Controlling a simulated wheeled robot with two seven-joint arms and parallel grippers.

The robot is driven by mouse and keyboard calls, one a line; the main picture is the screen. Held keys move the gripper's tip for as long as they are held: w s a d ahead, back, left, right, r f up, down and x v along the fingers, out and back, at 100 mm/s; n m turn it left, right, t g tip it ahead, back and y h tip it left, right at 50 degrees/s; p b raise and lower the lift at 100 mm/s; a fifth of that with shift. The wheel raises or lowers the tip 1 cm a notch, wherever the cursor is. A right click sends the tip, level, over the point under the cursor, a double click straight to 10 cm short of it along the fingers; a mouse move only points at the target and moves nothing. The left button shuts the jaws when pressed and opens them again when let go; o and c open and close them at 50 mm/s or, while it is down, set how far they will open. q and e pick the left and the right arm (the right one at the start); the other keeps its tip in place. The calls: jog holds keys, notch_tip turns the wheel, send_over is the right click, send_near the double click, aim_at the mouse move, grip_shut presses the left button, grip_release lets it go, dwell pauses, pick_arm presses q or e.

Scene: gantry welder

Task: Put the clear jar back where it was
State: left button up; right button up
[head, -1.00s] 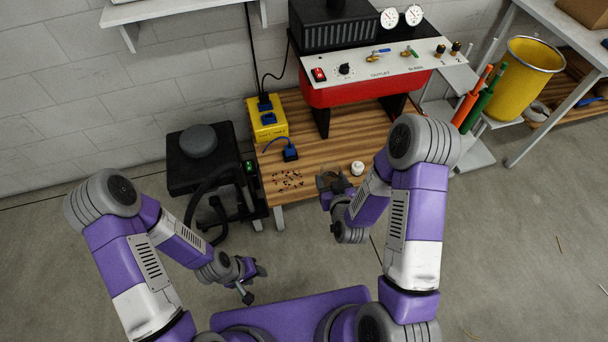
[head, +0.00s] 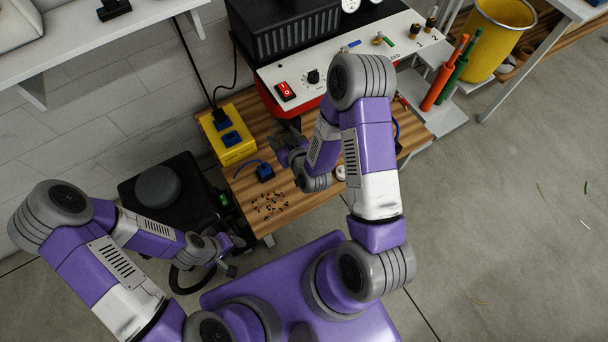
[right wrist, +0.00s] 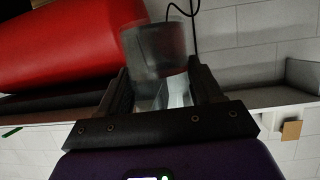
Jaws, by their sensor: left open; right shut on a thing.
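The clear jar (right wrist: 155,48) shows in the right wrist view as a see-through, greyish, slightly tilted shape between the fingers. My right gripper (right wrist: 160,82) is shut on it. In the head view my right gripper (head: 287,147) is over the back part of the wooden bench, in front of the red welder; the jar is hard to make out there. My left gripper (head: 226,257) is open and empty, low beside the black stand at the left.
The wooden bench (head: 297,207) holds a yellow socket box (head: 228,136), a blue plug (head: 264,172), scattered small bits (head: 269,202) and a small white item (head: 340,173). The red welder with its white panel (head: 305,80) stands behind. A wall shelf (head: 110,32) is at upper left.

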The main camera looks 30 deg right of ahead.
jog(key=shift+n+y, duration=0.5)
jog(key=shift+y, duration=0.1)
jog(key=w+d+f, duration=0.1)
jog(key=f, duration=0.2)
jog(key=w+d+f, duration=0.1)
jog(key=f, duration=0.1)
jog(key=shift+w+d+f+b, duration=0.3)
jog(key=shift+f+b, duration=0.05)
jog(key=shift+s+d+f+n+g+y+b, duration=0.35)
jog(key=shift+s+d+f+n+y+b, duration=0.8)
jog(key=shift+f, duration=3.6)
jog(key=shift+s+d+f+n+g+y+b, duration=0.4)
jog(key=shift+s+d+f+n+y+b, duration=0.7)
jog(key=shift+f, duration=3.65)
jog(key=shift+s+d+f+n+g+y+b, duration=0.55)
jog(key=shift+s+f, duration=1)
jog(key=shift+f, duration=3.2)
jog(key=shift+d+y, duration=0.15)
jog(key=shift+y, duration=0.15)
